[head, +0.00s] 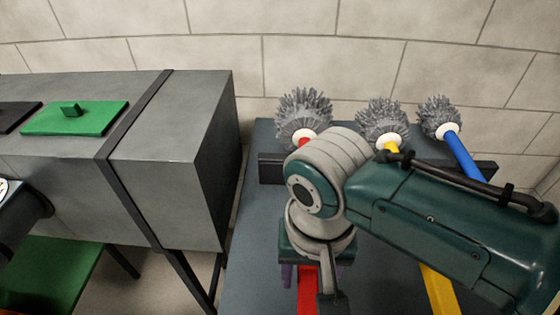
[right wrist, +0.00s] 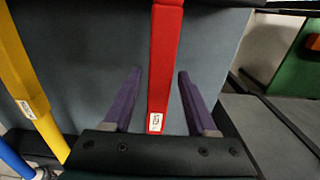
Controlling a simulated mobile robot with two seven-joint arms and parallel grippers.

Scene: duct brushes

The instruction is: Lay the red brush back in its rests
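The red brush shows its grey bristle head (head: 303,110) at the back of the bench in the head view. Its red handle (head: 307,290) comes out below my right gripper; my arm hides the middle. My right gripper (head: 310,275) points down over the handle. In the right wrist view the handle (right wrist: 162,70) runs between the two purple fingers (right wrist: 160,72), with a gap showing on each side. The dark rest rail (head: 272,167) lies just in front of the bristle heads. I cannot tell how the red brush sits in it. My left gripper is out of view.
The yellow brush (head: 383,118) and blue brush (head: 460,155) lie to the right of the red one, partly behind my right arm. A grey duct (head: 180,160) with a green cover (head: 75,118) stands left of the bench (head: 250,240). A block wall closes the back.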

